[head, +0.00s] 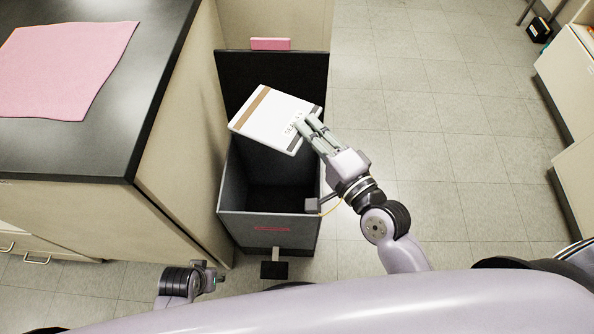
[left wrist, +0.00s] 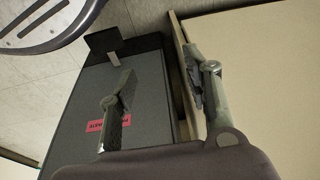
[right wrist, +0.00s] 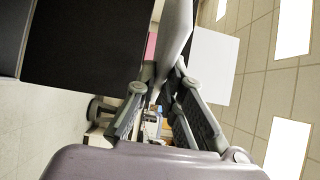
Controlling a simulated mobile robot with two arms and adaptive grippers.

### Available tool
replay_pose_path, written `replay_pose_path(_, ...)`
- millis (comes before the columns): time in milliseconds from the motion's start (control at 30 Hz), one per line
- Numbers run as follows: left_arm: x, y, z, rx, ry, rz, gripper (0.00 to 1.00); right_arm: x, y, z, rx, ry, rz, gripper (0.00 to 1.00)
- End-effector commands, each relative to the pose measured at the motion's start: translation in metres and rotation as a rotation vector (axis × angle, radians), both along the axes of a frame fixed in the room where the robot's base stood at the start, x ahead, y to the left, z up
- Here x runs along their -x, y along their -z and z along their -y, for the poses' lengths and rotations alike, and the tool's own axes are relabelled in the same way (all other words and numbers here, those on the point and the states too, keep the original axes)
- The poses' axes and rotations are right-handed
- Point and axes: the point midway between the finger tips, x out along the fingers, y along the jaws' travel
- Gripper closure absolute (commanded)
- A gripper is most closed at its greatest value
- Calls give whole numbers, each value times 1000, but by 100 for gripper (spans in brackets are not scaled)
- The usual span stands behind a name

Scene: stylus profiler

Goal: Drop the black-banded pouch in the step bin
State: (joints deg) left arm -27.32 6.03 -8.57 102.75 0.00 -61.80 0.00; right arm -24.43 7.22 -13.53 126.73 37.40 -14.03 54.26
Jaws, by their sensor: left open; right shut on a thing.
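The pouch (head: 270,118) is a flat white packet with a brown band near one end and a black band at the other, by my fingers. My right gripper (head: 307,126) is shut on its black-banded end and holds it, tilted, above the mouth of the step bin (head: 268,222). In the right wrist view the pouch (right wrist: 176,38) shows nearly edge-on between the fingers. The bin is grey, with its dark lid up at the back and a pedal in front. My left gripper (head: 212,277) is open and empty, low in front of the bin; the left wrist view shows the bin's front (left wrist: 75,115).
A black-topped counter (head: 165,75) with a pink cloth (head: 60,65) stands left of the bin. A small pink block (head: 270,43) shows at the lid's top edge. The tiled floor (head: 430,130) to the right is clear, with cabinets at the far right.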

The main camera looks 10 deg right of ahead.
Motion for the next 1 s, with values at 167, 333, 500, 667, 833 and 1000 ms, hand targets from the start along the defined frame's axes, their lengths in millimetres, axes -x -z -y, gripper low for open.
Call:
replay_pose_path(167,-10,-9,1,3,-5,34,55,-13,68,-12,5,-72,2,100)
replay_pose_path(333,-8,-33,-1,4,-9,59,55,-24,113,-18,5,-126,3,100)
replay_pose_path(500,0,-53,-3,4,-12,75,55,-32,142,-21,3,-160,3,100)
replay_pose_path(667,5,-64,-3,3,-12,81,55,-36,152,-21,0,-173,1,100)
replay_pose_path(833,6,-68,-4,4,-13,82,55,-36,151,-22,-1,-175,1,100)
replay_pose_path(1000,6,-68,-4,4,-13,82,55,-36,151,-22,-1,-175,1,100)
